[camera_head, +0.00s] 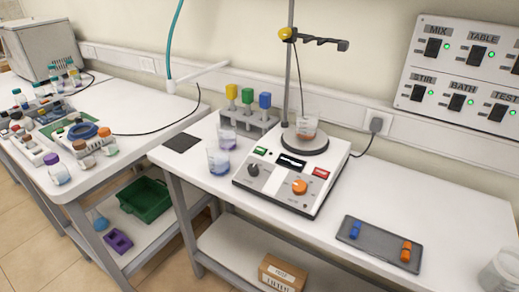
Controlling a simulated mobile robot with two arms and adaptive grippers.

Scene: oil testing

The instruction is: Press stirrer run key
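The white stirrer (330,182) stands on the right bench, near the middle of the head view. On its sloped front are a green key (261,151) at left, a dark display (292,161) and a red key (321,173) at right. Below them are a dark knob (253,170) and an orange knob (300,187). The key labels are too small to read. A beaker (307,126) with reddish liquid sits on its dark round plate, with a thin probe reaching down to it. Neither of my grippers is in view.
A stand rod (290,80) with a clamp rises behind the stirrer. Beakers (218,160) stand to its left, before a rack of coloured bottles (249,117). A dark tray (380,248) lies at right. A wall panel (465,75) carries labelled switches and green lights.

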